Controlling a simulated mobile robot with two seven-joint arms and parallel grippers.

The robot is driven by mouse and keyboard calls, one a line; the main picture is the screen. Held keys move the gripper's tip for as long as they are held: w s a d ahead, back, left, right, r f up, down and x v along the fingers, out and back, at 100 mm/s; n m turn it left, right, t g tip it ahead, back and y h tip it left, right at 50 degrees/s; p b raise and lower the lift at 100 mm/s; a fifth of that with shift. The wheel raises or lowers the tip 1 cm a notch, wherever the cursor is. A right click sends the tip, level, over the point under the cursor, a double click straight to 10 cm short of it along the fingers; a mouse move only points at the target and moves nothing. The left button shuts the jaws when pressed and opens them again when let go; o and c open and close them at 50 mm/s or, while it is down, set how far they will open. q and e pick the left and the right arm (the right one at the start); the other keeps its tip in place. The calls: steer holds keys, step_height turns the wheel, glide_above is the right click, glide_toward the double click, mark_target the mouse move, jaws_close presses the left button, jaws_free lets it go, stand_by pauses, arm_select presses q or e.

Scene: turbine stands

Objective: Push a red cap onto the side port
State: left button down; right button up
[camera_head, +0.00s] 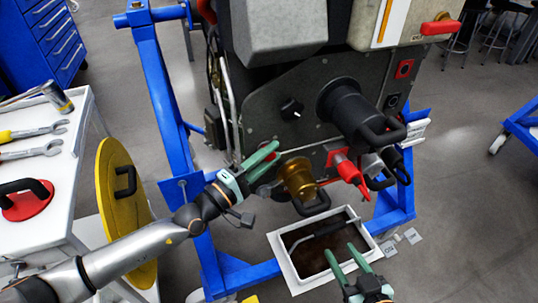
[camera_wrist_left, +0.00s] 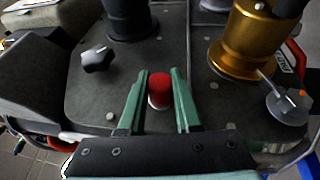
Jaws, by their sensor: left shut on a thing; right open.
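The red cap (camera_wrist_left: 160,88) sits between the fingertips of my left gripper (camera_wrist_left: 161,80) in the left wrist view, against the dark panel (camera_wrist_left: 200,115). A pale rim shows at the cap's lower edge; I cannot tell whether it is the port or how far the cap is on. My right gripper (camera_head: 347,258) is open and empty, low near the tray.
A black knob (camera_head: 291,109), a large black cylinder (camera_head: 355,110) and a red fitting (camera_head: 348,171) stick out of the panel. A white tray (camera_head: 290,272) with dark contents lies below. The blue stand (camera_head: 165,90) frames the turbine. A white tool table (camera_head: 75,165) stands left.

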stand_by(0.4)
arm_select(q)
steer(key=c, duration=1)
jaws_free()
steer(key=shift+c, duration=0.2)
steer(key=o, duration=0.5)
steer(key=shift+o, duration=0.4)
steer(key=shift+o, duration=0.5)
steer(key=shift+a, duration=0.1)
